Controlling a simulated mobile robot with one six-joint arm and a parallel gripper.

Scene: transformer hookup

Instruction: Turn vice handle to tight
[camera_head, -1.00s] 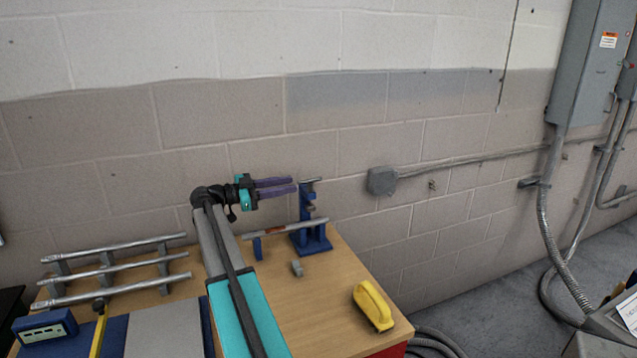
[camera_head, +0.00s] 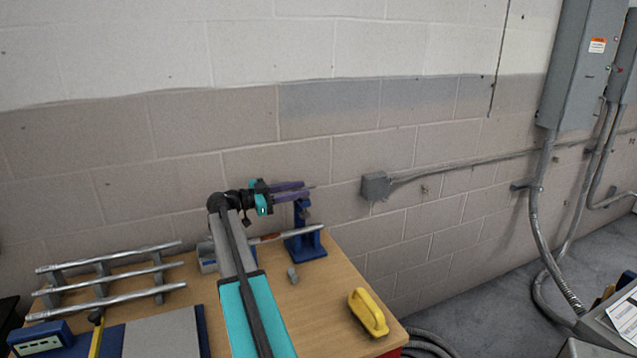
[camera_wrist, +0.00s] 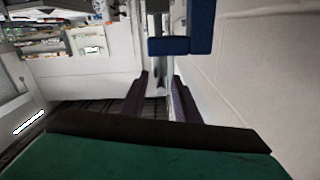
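The blue vice (camera_head: 304,243) stands upright at the table's back right and holds a metal tube (camera_head: 268,238) lying level. My gripper (camera_head: 308,190) is at the top of the vice, its purple fingers pointing right. The tip of the vice handle (camera_head: 312,187) shows just past the fingers; the rest is hidden behind them. In the wrist view, my fingers (camera_wrist: 160,88) stand apart, with a grey metal part of the vice (camera_wrist: 155,45) in line with the gap. The blue vice body (camera_wrist: 200,27) shows above. I cannot tell whether the fingers touch the handle.
Several metal tubes (camera_head: 110,283) lie on a rack at the left. A yellow tool (camera_head: 369,312) and a small grey fitting (camera_head: 292,276) lie on the wooden table (camera_head: 325,300). The block wall (camera_head: 180,190) is close behind the vice. A grey wall box (camera_head: 375,186) is to the right.

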